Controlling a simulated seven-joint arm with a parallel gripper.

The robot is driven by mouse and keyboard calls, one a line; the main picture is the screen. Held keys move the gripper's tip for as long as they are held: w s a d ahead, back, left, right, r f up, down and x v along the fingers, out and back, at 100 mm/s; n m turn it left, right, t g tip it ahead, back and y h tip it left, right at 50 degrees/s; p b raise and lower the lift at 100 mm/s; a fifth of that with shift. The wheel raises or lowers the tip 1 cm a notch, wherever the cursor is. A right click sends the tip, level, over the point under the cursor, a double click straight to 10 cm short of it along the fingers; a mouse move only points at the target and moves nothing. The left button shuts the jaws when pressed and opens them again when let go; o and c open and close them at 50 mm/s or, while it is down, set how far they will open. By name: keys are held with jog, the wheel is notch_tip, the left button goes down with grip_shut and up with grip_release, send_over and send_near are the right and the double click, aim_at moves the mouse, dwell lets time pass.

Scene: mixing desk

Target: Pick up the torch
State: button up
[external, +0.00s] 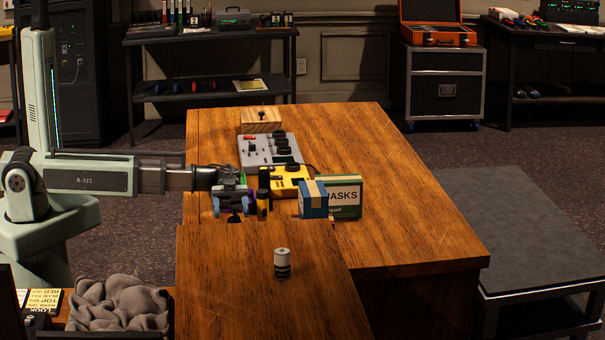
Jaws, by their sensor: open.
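A slim black and yellow cylinder (263,193) stands upright on the wooden desk (400,215) in the external view; it looks like the torch, though it is small. My gripper (234,210) is just left of it, at the end of my arm reaching in from the left. My gripper is open, and I see nothing held in it. From this angle I cannot tell the gap between the gripper and the cylinder.
A yellow device (293,178), a blue box (313,200) and a green and white box (345,197) crowd the right. A grey control panel (268,149) and wooden box (260,119) stand behind. A white-topped black cylinder (282,264) stands in front. The desk's right side is clear.

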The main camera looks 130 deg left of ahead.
aim_at(234, 218)
jog(key=shift+x, duration=2.5)
jog(key=shift+w+a, duration=0.15)
jog(key=shift+c, duration=0.4)
grip_shut()
